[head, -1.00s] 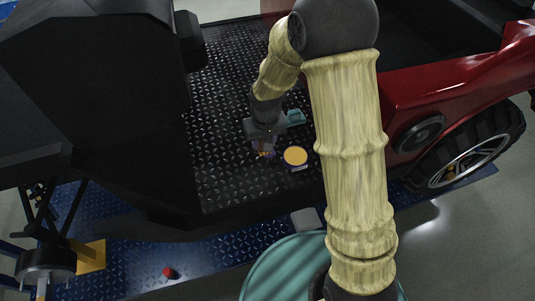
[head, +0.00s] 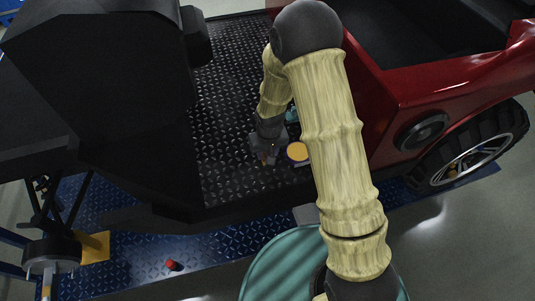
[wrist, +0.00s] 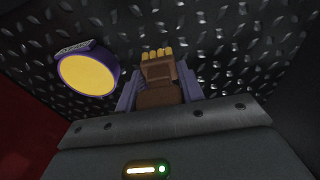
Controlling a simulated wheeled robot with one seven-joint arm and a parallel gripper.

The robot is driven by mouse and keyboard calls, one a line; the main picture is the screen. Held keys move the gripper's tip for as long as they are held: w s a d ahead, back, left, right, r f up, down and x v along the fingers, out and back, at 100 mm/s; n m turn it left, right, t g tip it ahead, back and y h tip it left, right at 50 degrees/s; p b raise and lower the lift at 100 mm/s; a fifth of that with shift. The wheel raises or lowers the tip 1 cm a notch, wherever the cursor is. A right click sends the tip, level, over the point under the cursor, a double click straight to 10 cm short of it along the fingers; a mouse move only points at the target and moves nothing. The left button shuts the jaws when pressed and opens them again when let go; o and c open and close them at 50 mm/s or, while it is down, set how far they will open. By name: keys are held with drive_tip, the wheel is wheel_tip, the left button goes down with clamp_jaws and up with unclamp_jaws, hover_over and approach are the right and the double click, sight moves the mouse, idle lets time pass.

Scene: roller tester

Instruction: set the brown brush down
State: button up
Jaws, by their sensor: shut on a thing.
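The brown brush (wrist: 160,92) has a brown body and yellow bristles. In the wrist view it sits between the purple fingers of my gripper (wrist: 158,88), which is shut on it, with the bristles pointing away from the palm. In the head view my gripper (head: 265,152) is low over the black tread-plate deck (head: 235,180), and only a small part of the brush shows below it. I cannot tell whether the brush touches the deck.
A round purple thing with a yellow face (head: 298,151) lies close to the right of my gripper; it also shows in the wrist view (wrist: 88,73). A teal thing (head: 292,114) is behind, partly hidden by my arm. Deck to the left is clear. A red vehicle (head: 440,80) stands right.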

drive_tip(key=shift+f, duration=1)
drive_tip(key=shift+f, duration=0.1)
drive_tip(key=o, duration=1)
drive_tip(key=shift+w+a, duration=0.1)
drive_tip(key=shift+r, duration=0.45)
wheel_tip(320, 180, up, 11)
drive_tip(key=s, duration=0.1)
drive_tip(key=shift+s+d+r+b, duration=0.15)
drive_tip(key=shift+s+d+b, duration=0.15)
drive_tip(key=shift+b, duration=0.15)
